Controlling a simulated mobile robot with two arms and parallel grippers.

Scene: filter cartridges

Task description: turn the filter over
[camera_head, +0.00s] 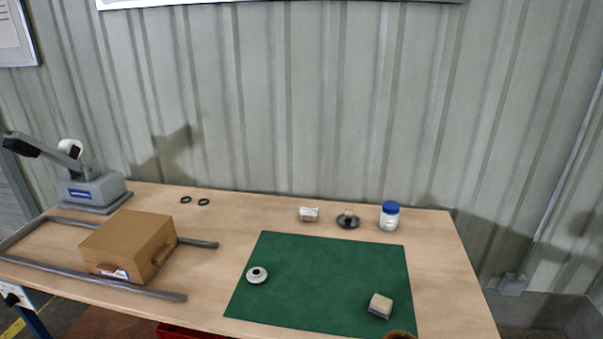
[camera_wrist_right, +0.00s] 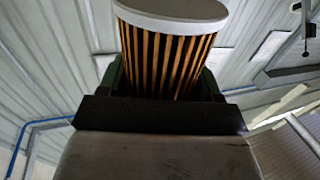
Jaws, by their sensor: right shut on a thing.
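The filter (camera_wrist_right: 165,60) is a pleated orange-and-dark cylinder with a pale end cap (camera_wrist_right: 175,18), seen close up in the right wrist view. My right gripper (camera_wrist_right: 163,82) is shut on it, with dark fingers at both sides of the pleats. The cap end points away from the palm. The filter's other end is hidden behind the gripper. In the head view only a brown, bristly-looking top edge of the filter (camera_head: 400,335) shows at the bottom edge, by the front of the green mat. My left gripper is in neither view.
The green mat (camera_head: 320,270) holds a white round part (camera_head: 257,275) and a beige-topped block (camera_head: 380,305); its middle is free. A brown case (camera_head: 130,240) and lever press (camera_head: 92,187) are left.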

